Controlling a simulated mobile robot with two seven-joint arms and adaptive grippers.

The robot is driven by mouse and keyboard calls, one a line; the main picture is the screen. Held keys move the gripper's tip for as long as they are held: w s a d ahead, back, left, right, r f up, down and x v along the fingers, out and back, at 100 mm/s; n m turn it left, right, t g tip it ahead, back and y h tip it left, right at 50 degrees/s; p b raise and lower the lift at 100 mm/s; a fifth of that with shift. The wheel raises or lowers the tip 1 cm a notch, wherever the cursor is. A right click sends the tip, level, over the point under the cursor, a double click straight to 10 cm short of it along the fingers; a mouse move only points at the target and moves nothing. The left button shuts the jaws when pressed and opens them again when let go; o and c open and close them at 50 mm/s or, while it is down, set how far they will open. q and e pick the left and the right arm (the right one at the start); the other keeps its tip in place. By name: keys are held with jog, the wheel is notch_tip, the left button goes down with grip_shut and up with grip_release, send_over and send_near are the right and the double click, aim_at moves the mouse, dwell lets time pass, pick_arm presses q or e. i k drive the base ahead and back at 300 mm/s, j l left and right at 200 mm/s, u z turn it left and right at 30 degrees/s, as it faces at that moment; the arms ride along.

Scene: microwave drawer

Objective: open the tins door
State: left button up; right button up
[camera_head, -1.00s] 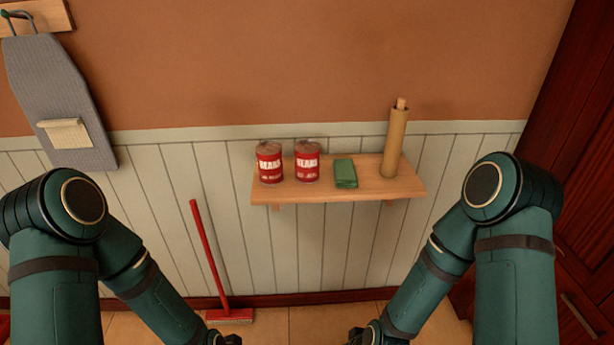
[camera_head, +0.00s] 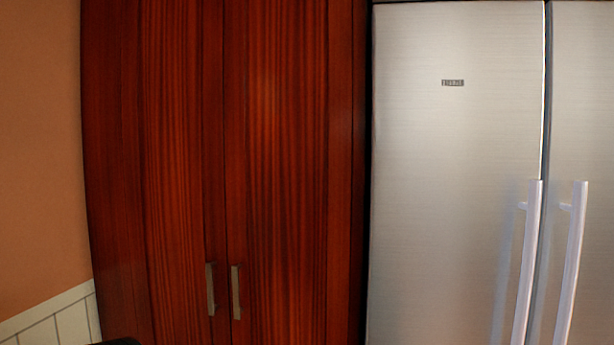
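A tall dark red wooden cabinet with two doors stands in the middle left of the head view. Its left door (camera_head: 172,150) and right door (camera_head: 285,150) are both shut. The left door has an upright metal handle (camera_head: 211,289) and the right door has a matching handle (camera_head: 236,292), side by side at the middle seam. No label on the cabinet tells what is inside, so I cannot tell whether it holds tins. Neither gripper is in view. A dark piece at the bottom left edge is too cropped to make out.
A steel fridge stands to the right of the cabinet, with a left door (camera_head: 450,150) and a right door (camera_head: 585,110), both shut. Its long pale handles (camera_head: 528,260) stick out. An orange wall (camera_head: 40,150) with pale panelling (camera_head: 60,320) is at the left.

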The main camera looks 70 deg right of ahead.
aim_at(289, 86)
jog(key=z, duration=2.25)
